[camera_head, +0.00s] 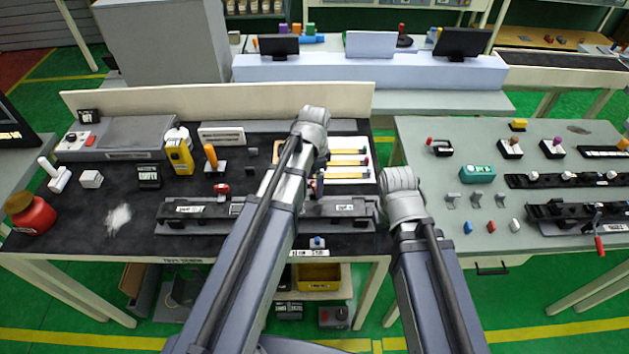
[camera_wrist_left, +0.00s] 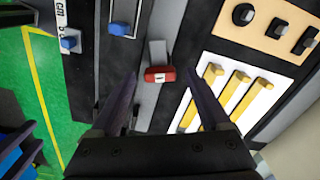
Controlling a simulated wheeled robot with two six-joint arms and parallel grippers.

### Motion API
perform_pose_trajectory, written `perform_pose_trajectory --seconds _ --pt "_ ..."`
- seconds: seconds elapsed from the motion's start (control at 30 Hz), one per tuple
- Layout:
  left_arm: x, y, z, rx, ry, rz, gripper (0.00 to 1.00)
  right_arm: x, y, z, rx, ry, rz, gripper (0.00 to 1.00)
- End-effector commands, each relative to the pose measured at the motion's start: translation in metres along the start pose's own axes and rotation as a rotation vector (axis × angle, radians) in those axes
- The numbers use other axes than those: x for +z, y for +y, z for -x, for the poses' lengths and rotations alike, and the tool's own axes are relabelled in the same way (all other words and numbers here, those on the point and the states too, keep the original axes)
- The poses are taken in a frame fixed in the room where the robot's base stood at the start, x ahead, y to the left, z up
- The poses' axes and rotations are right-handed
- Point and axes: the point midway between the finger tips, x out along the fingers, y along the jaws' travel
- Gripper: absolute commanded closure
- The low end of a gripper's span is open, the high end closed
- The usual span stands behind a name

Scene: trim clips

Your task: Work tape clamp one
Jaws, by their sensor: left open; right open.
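In the left wrist view, a small red-topped clamp (camera_wrist_left: 160,75) with a grey arm sits by a grey strip. My left gripper (camera_wrist_left: 162,82) is open, its fingers on either side of the clamp in the picture. I cannot tell how far above it they are, and no contact shows. A red-handled piece (camera_head: 221,188) also shows left of my left arm there. I cannot tell which is tape clamp one. My right arm shows, but its gripper is not in view.
Yellow strips (camera_wrist_left: 238,95) lie on a white panel beside the clamp. A black rail fixture (camera_head: 190,209) runs along the dark bench (camera_head: 75,235). A blue knob (camera_head: 317,242) is at its front edge. A red jar (camera_head: 31,214) stands left. The grey bench (camera_head: 420,150) holds clips and rails.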

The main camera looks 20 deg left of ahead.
Motion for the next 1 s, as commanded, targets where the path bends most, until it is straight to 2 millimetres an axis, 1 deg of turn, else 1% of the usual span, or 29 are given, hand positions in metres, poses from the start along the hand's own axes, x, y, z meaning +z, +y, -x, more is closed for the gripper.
perform_pose_trajectory --seconds 0.03,0.17,0.4,0.5,0.63,1.0 --pt "0.000 0.000 0.008 0.000 0.000 0.000 0.20 0.001 0.001 0.008 0.000 0.000 0.000 0.50" --pt "0.000 0.000 0.024 0.000 0.000 0.000 0.20 0.001 0.002 0.024 0.000 0.000 0.001 0.50" --pt "0.000 0.000 0.057 0.000 0.000 0.000 0.20 0.003 0.005 0.056 0.000 0.000 0.002 0.50" --pt "0.000 0.000 0.067 0.000 0.000 0.000 0.20 0.004 0.006 0.066 0.000 0.000 0.000 0.50" --pt "0.000 0.000 0.072 0.000 0.000 0.000 0.20 0.004 0.007 0.072 -0.001 0.000 -0.001 0.50" --pt "0.000 0.000 0.071 0.000 0.000 0.000 0.20 0.004 0.007 0.070 -0.001 0.000 -0.001 0.50"
